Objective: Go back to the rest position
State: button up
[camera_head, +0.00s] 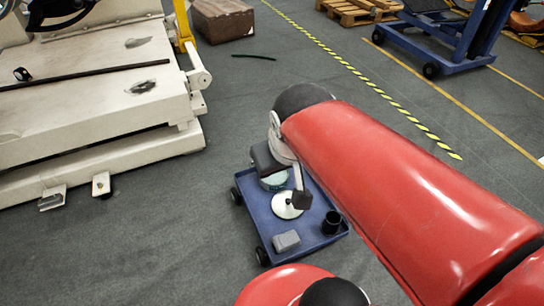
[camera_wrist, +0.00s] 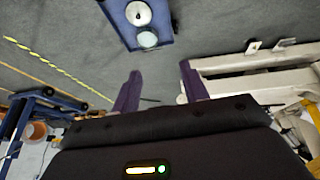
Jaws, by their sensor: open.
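My gripper (camera_wrist: 160,88) is open in the wrist view, with its two purple fingers apart and nothing between them. The wrist view looks out over the floor with a blue cart (camera_wrist: 160,37) at the top. In the head view my red arm reaches in from the right, and its end is over the blue cart (camera_head: 262,222); the fingers are hard to make out there. On the cart are a white disc (camera_head: 288,207), a grey block (camera_head: 286,241), a black cup (camera_head: 331,222) and a pale round container (camera_head: 274,182), partly hidden by my arm's end.
A large white machine (camera_head: 95,95) fills the left side. A brown box (camera_head: 222,20) and a thin dark rod (camera_head: 254,57) lie behind. A blue wheeled lift (camera_head: 440,45) and a wooden pallet (camera_head: 362,10) stand at the back right. Grey floor around the cart is clear.

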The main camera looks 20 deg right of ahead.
jog(key=s, duration=0.1)
jog(key=s+a, duration=0.1)
jog(key=s, duration=0.1)
jog(key=shift+s+a+r+t+y, duration=0.1)
jog(key=shift+s+r+t+y, duration=0.05)
jog(key=shift+s+t+y, duration=0.15)
notch_tip(320, 180, up, 2)
jog(key=shift+r+p, duration=0.2)
jog(key=shift+p, duration=0.95)
